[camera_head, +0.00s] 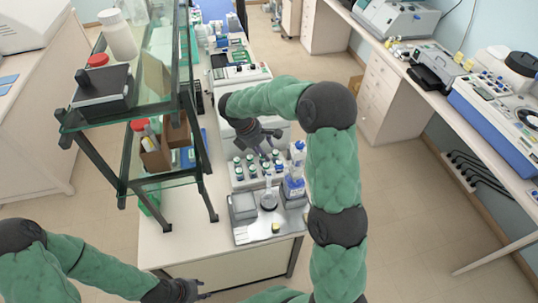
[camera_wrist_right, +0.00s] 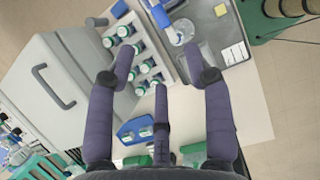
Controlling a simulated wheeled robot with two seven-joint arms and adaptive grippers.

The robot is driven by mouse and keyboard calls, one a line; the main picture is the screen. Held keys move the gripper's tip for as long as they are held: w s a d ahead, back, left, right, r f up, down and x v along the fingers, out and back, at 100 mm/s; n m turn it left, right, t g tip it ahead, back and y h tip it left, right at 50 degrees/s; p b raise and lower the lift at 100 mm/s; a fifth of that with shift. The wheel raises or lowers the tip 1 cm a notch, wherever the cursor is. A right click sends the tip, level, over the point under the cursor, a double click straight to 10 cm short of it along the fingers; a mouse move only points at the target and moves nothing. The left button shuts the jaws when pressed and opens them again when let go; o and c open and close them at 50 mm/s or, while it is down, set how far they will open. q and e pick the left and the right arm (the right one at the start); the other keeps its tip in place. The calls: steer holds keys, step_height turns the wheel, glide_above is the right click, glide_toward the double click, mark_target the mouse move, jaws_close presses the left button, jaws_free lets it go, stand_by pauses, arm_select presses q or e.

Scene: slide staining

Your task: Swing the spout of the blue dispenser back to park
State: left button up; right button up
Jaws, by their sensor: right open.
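The blue dispenser (camera_head: 293,187) stands on the bench at the right end of the bottle rack, with a clear lower body and a blue and white top. Part of it shows at the top edge of the right wrist view (camera_wrist_right: 158,12). Its spout is too small to make out clearly. My right gripper (camera_head: 264,143) is above the rack, behind and left of the dispenser, apart from it. In the right wrist view its fingers (camera_wrist_right: 160,88) are spread with nothing between them. My left gripper (camera_head: 190,291) is low at the bench's front edge; its fingers are too small to judge.
A clear flask (camera_head: 268,199) stands beside the dispenser on a grey tray (camera_head: 243,236). A rack with several green-capped bottles (camera_head: 250,169) lies behind. A glass shelf unit (camera_head: 187,140) rises at the left. A white machine with a handle (camera_wrist_right: 62,85) borders the rack.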

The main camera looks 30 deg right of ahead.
mark_target(280, 169)
steer(key=p+x, duration=0.1)
steer(key=x, duration=0.9)
steer(key=shift+s+d+f+p, duration=0.1)
steer(key=shift+f+p, duration=0.2)
steer(key=shift+f, duration=0.05)
jaws_close()
